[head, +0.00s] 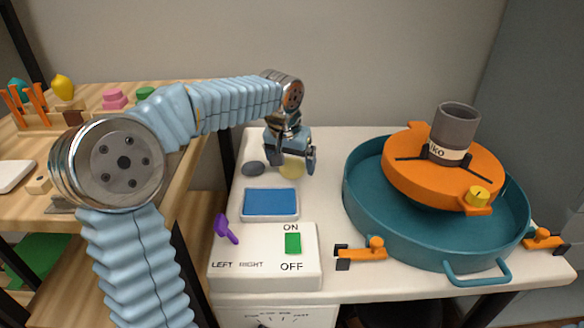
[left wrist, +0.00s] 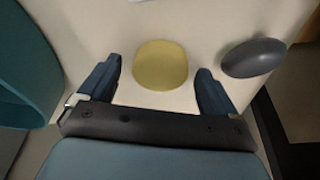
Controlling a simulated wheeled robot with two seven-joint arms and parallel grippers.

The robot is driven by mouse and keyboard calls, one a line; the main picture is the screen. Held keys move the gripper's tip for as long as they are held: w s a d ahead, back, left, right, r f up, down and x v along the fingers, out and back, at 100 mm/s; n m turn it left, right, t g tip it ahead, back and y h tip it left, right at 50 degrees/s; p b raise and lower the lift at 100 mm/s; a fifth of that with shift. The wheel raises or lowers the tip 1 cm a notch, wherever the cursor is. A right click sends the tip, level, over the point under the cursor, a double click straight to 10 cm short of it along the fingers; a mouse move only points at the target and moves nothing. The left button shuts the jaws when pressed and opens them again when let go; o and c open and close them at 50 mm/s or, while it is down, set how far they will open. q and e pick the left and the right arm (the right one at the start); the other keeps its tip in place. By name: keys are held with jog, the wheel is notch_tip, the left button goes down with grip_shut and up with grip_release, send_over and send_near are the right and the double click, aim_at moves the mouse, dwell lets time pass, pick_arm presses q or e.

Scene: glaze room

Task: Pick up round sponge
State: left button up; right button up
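The round sponge (head: 292,168) is pale yellow and lies on the white tabletop behind the blue pad. In the left wrist view the sponge (left wrist: 160,65) shows whole, just beyond and between the two fingertips. My left gripper (head: 291,160) points down over it in the head view, and one finger and the hand hide part of the sponge. In the left wrist view the left gripper (left wrist: 158,85) is open, with nothing between its fingers. I cannot tell the exact height of the fingertips above the table. My right gripper is in neither view.
A dark grey oval object (head: 253,168) lies close beside the sponge. A blue pad (head: 270,204) and a white switch box (head: 264,258) stand nearer. A teal basin (head: 360,215) with an orange-topped device (head: 440,185) fills the right. Wooden shelves (head: 195,130) stand left.

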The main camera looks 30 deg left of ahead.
pick_arm(q)
jog(key=c, duration=1)
jog(key=shift+c, duration=0.2)
jog(key=shift+r, duration=0.1)
jog(key=shift+r, duration=0.25)
notch_tip(320, 180, up, 2)
jog(key=shift+r, duration=0.1)
jog(key=s+d+r, duration=0.7)
jog(key=d+r, duration=0.3)
jog(key=d, duration=0.1)
jog(key=shift+s+d, duration=0.35)
